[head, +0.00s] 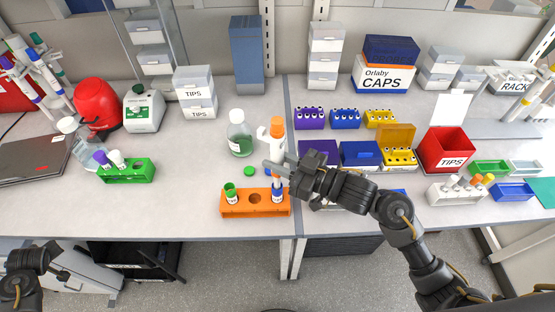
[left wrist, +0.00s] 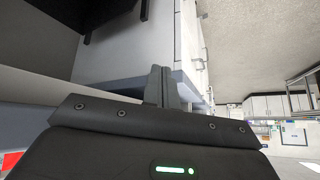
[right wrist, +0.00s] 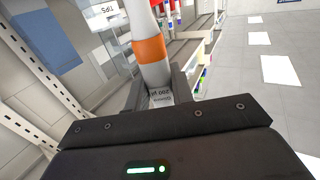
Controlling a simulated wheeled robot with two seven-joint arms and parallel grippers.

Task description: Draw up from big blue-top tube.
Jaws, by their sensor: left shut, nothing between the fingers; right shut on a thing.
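My right gripper (head: 282,170) is shut on a white pipette with an orange band (head: 277,130). It holds the pipette about upright over the right end of the orange rack (head: 254,207); the pipette also fills the middle of the right wrist view (right wrist: 150,50). A tube with blue on it (head: 277,196) stands in the rack's right hole, directly below the pipette. Whether the tip is inside the tube is too small to tell. A green-topped tube (head: 231,193) stands at the rack's left end. My left gripper (left wrist: 160,85) is shut and empty, away from the bench top.
A bottle of green liquid (head: 240,140) stands behind the orange rack, with a green cap (head: 249,171) lying nearby. Coloured tube boxes (head: 360,154) and a red tips box (head: 446,150) stand to the right. A green rack (head: 127,171) stands left; bench between is clear.

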